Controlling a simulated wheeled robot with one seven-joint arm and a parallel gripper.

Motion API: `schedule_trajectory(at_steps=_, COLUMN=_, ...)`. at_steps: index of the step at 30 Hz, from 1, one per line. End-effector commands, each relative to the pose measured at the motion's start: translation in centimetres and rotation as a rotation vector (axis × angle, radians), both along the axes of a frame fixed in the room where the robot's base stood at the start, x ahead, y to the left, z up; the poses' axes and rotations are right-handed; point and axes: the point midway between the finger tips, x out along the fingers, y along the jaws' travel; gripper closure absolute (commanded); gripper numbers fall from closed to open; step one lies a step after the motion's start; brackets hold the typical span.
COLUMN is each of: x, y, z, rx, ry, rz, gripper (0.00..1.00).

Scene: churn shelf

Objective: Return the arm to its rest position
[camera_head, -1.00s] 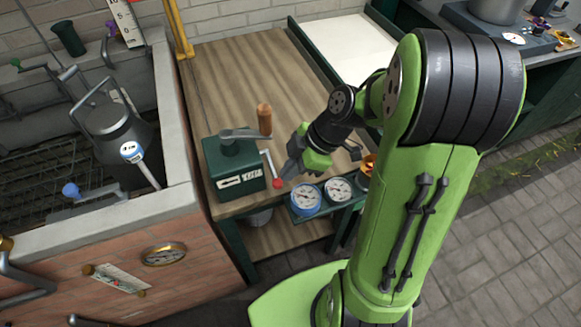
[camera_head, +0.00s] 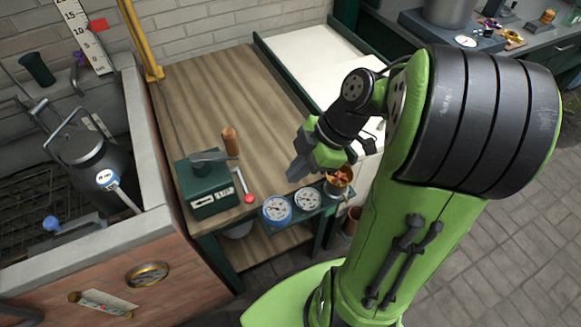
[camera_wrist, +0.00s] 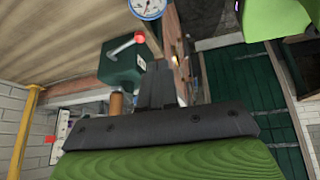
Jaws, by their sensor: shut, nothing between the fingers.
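My gripper (camera_head: 296,172) is shut and empty. It hangs above the front right part of the wooden bench, to the right of the green box with the crank. My green and black arm is bent, with its elbow high on the right of the head view. In the wrist view my gripper (camera_wrist: 158,75) shows as dark fingers pointing away, with the green box (camera_wrist: 120,62) and its red-knobbed lever to their left. Nothing is seen touching the fingers.
The green box (camera_head: 207,190) stands on the wooden bench (camera_head: 225,85). Two dials (camera_head: 292,204) and a copper cup (camera_head: 338,180) sit at the bench's front edge. A brick basin wall (camera_head: 185,262) with a dark metal can (camera_head: 88,155) is on the left. The bench's back is clear.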

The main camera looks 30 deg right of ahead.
Motion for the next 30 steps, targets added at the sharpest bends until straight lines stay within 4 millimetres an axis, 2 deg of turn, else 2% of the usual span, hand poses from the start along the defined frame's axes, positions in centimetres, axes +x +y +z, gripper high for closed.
schedule_trajectory(at_steps=11, x=0.0, y=0.0, z=-0.1, rx=0.000, ry=0.000, rz=-0.001, gripper=1.00)
schedule_trajectory(at_steps=14, x=-0.2, y=0.6, z=0.7, rx=-0.023, ry=0.020, rz=-0.044, gripper=1.00)
schedule_trajectory(at_steps=17, x=-1.4, y=2.2, z=3.2, rx=-0.095, ry=0.078, rz=-0.237, gripper=1.00)
schedule_trajectory(at_steps=21, x=-4.8, y=4.0, z=7.4, rx=-0.157, ry=0.114, rz=-0.709, gripper=1.00)
schedule_trajectory(at_steps=24, x=-7.1, y=4.0, z=9.5, rx=-0.108, ry=0.092, rz=-1.032, gripper=1.00)
schedule_trajectory(at_steps=27, x=-8.7, y=3.6, z=10.7, rx=-0.027, ry=0.071, rz=-1.255, gripper=1.00)
schedule_trajectory(at_steps=30, x=-9.3, y=3.3, z=11.1, rx=0.022, ry=0.066, rz=-1.359, gripper=1.00)
